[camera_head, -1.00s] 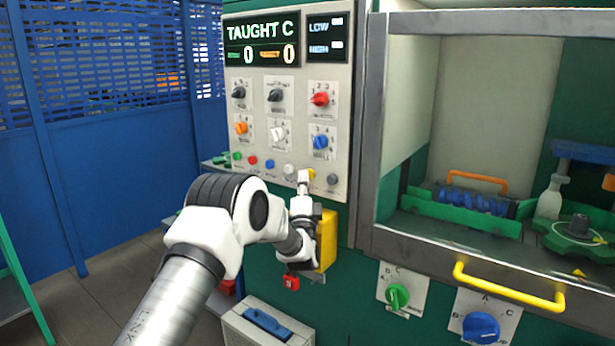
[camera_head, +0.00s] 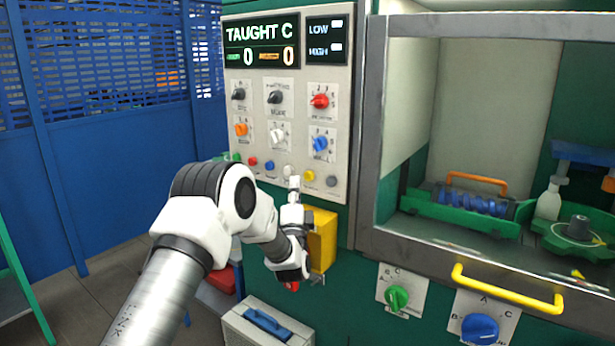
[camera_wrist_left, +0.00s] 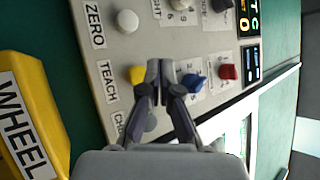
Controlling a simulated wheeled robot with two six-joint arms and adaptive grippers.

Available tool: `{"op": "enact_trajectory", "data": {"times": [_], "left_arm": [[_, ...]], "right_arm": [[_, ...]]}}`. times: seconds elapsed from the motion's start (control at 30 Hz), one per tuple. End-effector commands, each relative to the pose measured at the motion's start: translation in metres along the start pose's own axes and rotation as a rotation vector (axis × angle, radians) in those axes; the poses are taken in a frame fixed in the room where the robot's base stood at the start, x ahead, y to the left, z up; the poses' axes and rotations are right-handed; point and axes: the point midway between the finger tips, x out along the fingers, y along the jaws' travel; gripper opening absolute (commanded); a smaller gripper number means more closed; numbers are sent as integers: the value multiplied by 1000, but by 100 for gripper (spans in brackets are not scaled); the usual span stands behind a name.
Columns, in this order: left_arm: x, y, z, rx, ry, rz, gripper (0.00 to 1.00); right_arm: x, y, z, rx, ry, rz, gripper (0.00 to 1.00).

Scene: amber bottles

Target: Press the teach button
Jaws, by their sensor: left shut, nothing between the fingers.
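The teach button is the yellow button (camera_head: 308,175) in the lower row of the grey control panel (camera_head: 335,120). In the left wrist view the yellow button (camera_wrist_left: 137,75) sits beside the label TEACH (camera_wrist_left: 107,80). My left gripper (camera_head: 294,182) is shut and empty, just left of and below the yellow button in the head view. In the left wrist view its closed fingertips (camera_wrist_left: 160,70) are close beside the button; whether they touch it I cannot tell. The display (camera_head: 261,42) reads TAUGHT C with two zeros. My right gripper is not in view.
White (camera_head: 288,171) and grey (camera_head: 331,180) buttons flank the yellow one. Several knobs sit above. A yellow box (camera_head: 323,240) projects below the panel, near my left wrist. A windowed cabinet with a yellow handle (camera_head: 505,288) stands at right. A grey case (camera_head: 262,325) sits below.

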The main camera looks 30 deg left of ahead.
Motion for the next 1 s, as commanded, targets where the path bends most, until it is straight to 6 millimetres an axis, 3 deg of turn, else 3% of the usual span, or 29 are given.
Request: {"op": "enact_trajectory", "data": {"times": [0.33,1.0], "left_arm": [[-21,-16,15,0,0,1,0],[-22,-16,16,0,0,0,0]], "right_arm": [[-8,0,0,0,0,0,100],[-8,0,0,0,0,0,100]]}}
